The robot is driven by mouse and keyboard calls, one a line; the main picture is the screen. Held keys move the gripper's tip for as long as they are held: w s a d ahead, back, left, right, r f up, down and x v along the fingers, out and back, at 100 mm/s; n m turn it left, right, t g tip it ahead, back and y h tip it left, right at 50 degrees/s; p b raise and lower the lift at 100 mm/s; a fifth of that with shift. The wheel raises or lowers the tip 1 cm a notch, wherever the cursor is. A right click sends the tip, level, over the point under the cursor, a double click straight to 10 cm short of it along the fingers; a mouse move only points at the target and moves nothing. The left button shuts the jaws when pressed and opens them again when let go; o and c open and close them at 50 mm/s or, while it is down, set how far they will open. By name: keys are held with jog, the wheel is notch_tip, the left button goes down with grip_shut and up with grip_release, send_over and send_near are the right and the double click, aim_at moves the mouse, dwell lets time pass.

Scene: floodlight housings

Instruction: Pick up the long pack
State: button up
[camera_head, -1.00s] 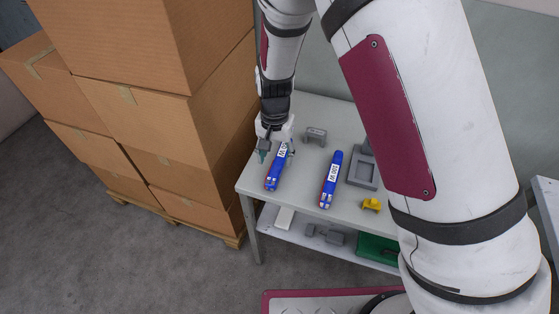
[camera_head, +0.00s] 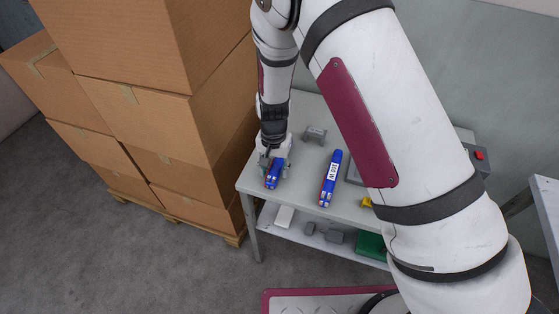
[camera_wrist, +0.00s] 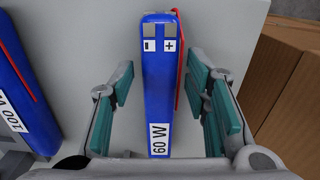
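Two blue packs lie on the grey table. In the wrist view, the pack marked 60 W (camera_wrist: 158,90) lies between the fingers of my gripper (camera_wrist: 165,92), with a gap on each side. The gripper is open. A red lead runs along this pack's right side, and plus and minus contacts show at its far end. In the head view, my gripper (camera_head: 268,160) hides part of this pack (camera_head: 273,178). The other pack (camera_head: 330,182), marked 100 W in the wrist view (camera_wrist: 20,75), lies to the right, apart from the gripper. It looks the longer one in the head view.
A small grey part (camera_head: 315,134) stands behind the packs. A grey fixture (camera_head: 354,173) and a yellow part (camera_head: 367,202) are to the right, partly behind my arm. Stacked cardboard boxes (camera_head: 150,130) stand close to the table's left. Bare tabletop lies between the packs.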

grip_shut()
notch_tip(320, 180, up, 10)
dwell(0.5)
